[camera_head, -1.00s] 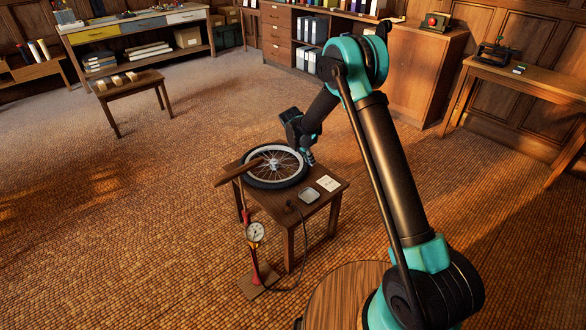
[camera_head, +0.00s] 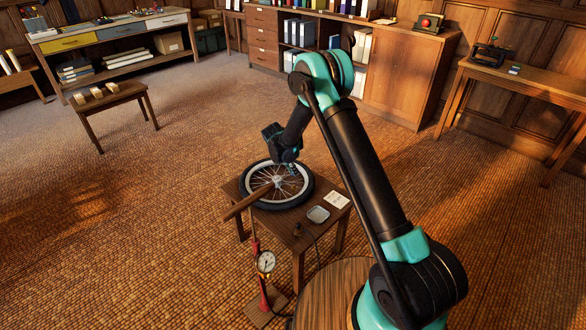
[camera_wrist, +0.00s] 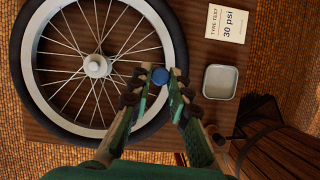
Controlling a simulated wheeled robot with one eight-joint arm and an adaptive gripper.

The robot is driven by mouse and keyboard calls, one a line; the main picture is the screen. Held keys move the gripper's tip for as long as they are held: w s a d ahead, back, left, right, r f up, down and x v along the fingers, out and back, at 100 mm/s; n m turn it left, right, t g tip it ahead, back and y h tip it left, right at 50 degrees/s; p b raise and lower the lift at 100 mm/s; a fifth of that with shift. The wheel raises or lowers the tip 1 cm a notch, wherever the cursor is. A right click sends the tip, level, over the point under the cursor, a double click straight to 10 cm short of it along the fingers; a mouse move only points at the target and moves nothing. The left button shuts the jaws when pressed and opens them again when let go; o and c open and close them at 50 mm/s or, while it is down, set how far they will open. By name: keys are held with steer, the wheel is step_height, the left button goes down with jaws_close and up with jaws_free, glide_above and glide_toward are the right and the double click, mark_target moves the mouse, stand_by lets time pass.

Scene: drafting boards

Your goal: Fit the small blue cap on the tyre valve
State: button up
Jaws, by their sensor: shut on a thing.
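The wheel lies flat on a small wooden table, with a black tyre (camera_head: 311,192), a pale rim and thin spokes; the tyre also shows in the wrist view (camera_wrist: 181,45). My gripper (camera_head: 291,172) is over the upper right part of the wheel in the head view. In the wrist view my gripper (camera_wrist: 160,78) is shut on the small blue cap (camera_wrist: 160,75), held between the fingertips over the inner edge of the rim. The tyre valve is not visible, perhaps hidden by the cap and fingers. I cannot tell whether the cap touches it.
A shallow metal dish (camera_head: 318,214) and a "30 psi" card (camera_head: 337,200) lie on the table (camera_head: 280,222) right of the wheel. A floor pump with a gauge (camera_head: 266,262) stands in front, its wooden handle (camera_head: 245,204) rising before the wheel.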

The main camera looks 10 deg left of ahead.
glide_above(292, 188)
steer(key=shift+d+f, duration=0.15)
steer(key=shift+f, duration=2.5)
steer(key=shift+f, duration=1.25)
steer(key=o, duration=0.8)
